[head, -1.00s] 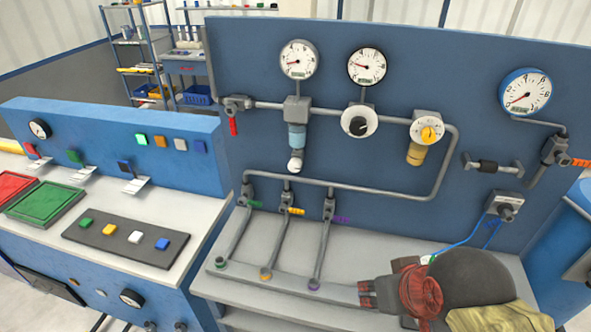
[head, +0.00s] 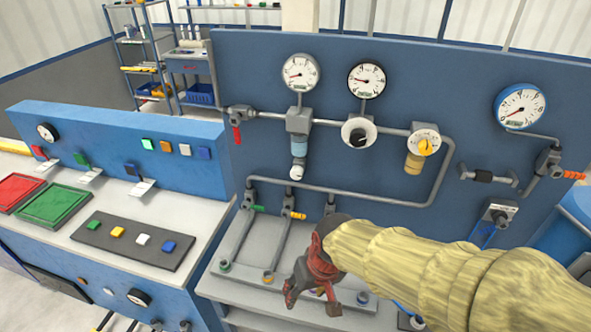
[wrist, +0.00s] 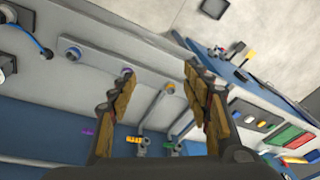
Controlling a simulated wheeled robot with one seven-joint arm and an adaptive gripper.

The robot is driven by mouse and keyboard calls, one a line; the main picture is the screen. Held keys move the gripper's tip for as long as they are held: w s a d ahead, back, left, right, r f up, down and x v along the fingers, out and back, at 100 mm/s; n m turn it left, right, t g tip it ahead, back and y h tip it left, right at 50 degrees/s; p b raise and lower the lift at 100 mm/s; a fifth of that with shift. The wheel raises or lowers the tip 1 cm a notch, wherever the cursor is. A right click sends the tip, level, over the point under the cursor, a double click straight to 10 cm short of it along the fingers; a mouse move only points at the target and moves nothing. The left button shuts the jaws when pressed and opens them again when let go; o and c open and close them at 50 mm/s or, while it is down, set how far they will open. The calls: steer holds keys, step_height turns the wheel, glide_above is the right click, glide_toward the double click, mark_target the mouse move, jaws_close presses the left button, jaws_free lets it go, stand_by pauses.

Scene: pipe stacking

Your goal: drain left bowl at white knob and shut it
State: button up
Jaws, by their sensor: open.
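The left bowl (head: 298,147) is a light blue cylinder under a grey block on the upper pipe of the blue panel. The white knob (head: 296,172) is at its lower end. Whether the bowl holds water is too small to tell. My gripper (head: 312,296) is open and empty, low over the grey bench, below and slightly right of the knob and well apart from it. In the wrist view my gripper's two fingers (wrist: 160,72) are spread, with nothing between them. The bowl and knob do not show there.
An amber bowl (head: 413,164) hangs further right, past a black-and-white dial (head: 357,131). Below the left bowl run a lower pipe (head: 345,190) and valves with green (head: 258,209) and orange (head: 297,215) handles. My forearm hides the bench's right part. A button console (head: 130,245) stands left.

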steer(key=w+a+f+m+t+y+p, duration=0.1)
steer(key=w+a+f+t+p, duration=0.1)
steer(key=w+a+f, duration=0.75)
steer(key=m+t+h+p, duration=0.2)
steer(key=m+t+h, duration=0.65)
steer(key=t, duration=0.45)
glide_toward(295, 175)
steer(key=w, duration=0.2)
steer(key=shift+n+h, duration=0.25)
steer(key=shift+d+b+x, duration=0.15)
steer(key=shift+x, duration=1.8)
steer(key=shift+d+b+x, duration=0.15)
steer(key=shift+x, duration=1.85)
steer(key=shift+s+f, duration=0.1)
steer(key=shift+c, duration=0.3)
steer(key=c, duration=1.1)
